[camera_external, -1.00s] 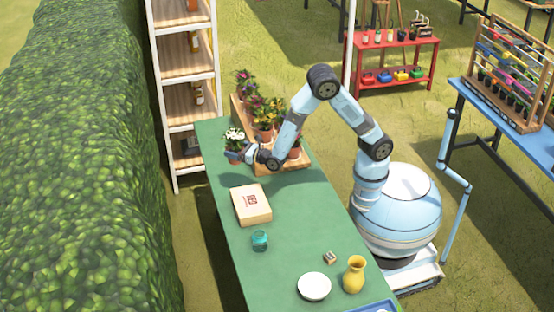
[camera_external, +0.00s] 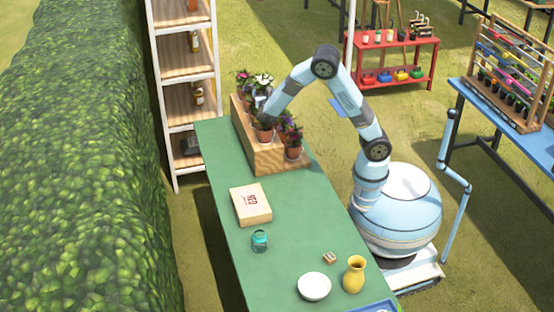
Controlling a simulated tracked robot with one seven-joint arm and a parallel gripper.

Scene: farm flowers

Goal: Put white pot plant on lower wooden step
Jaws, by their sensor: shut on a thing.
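The white pot plant shows as white flowers (camera_external: 264,79) above the back of the stepped wooden stand; its pot is hidden behind my arm. My gripper (camera_external: 262,102) is mostly hidden among the plants and is shut on the white pot plant. The lower wooden step (camera_external: 270,156) is the front tier of the stand, at the far end of the green table. I cannot tell whether the held pot touches the stand.
Darker flowering plants (camera_external: 243,80) stand at the back left of the stand. On the green table (camera_external: 222,165) are a box (camera_external: 250,205), a teal jar (camera_external: 260,240), a white bowl (camera_external: 314,287) and a yellow vase (camera_external: 355,274). A shelf (camera_external: 185,105) stands at left.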

